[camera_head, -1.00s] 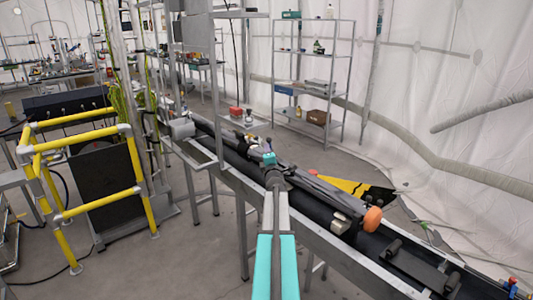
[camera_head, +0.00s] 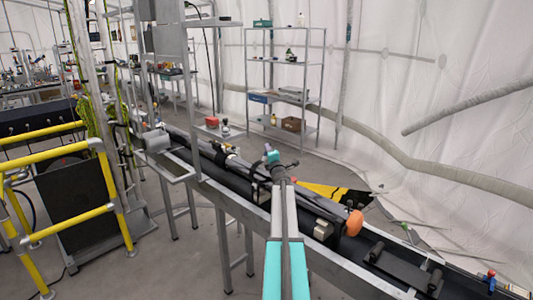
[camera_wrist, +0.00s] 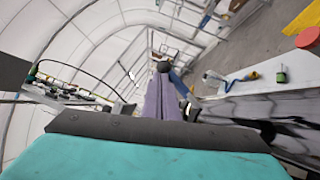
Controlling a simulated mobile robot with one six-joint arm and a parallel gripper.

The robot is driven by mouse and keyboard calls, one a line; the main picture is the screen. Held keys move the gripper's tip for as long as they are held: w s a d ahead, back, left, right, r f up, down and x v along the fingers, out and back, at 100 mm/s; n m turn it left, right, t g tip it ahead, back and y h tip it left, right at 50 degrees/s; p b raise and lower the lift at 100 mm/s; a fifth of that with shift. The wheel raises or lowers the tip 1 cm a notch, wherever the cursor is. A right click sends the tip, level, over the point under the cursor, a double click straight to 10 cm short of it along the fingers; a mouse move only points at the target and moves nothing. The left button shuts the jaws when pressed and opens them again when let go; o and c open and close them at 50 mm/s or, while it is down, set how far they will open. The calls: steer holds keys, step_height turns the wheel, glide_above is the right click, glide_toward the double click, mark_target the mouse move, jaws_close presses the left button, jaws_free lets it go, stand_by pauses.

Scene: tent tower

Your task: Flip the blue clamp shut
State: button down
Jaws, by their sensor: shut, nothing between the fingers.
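I cannot clearly make out the blue clamp. A small blue piece (camera_head: 490,281) with a red top stands at the right end of the long rail machine in the head view; I cannot tell whether it is the clamp. In the head view my teal wrist end (camera_head: 272,157) is above the rail machine, and the fingertips are hard to make out.
The long rail machine (camera_head: 250,210) crosses the view, with an orange knob (camera_head: 355,223) on it. A yellow railing (camera_head: 60,135) stands at left. A metal shelf (camera_head: 285,83) stands at the back by the white tent wall. Bare floor shows between.

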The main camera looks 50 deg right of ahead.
steer(key=d+f+b, duration=0.3)
steer(key=d+f, duration=0.1)
steer(key=d, duration=0.3)
steer(key=shift+s+d+f, duration=0.15)
steer(key=shift+s+f, duration=0.05)
steer(key=shift+s, duration=0.1)
steer(key=shift+r, duration=0.1)
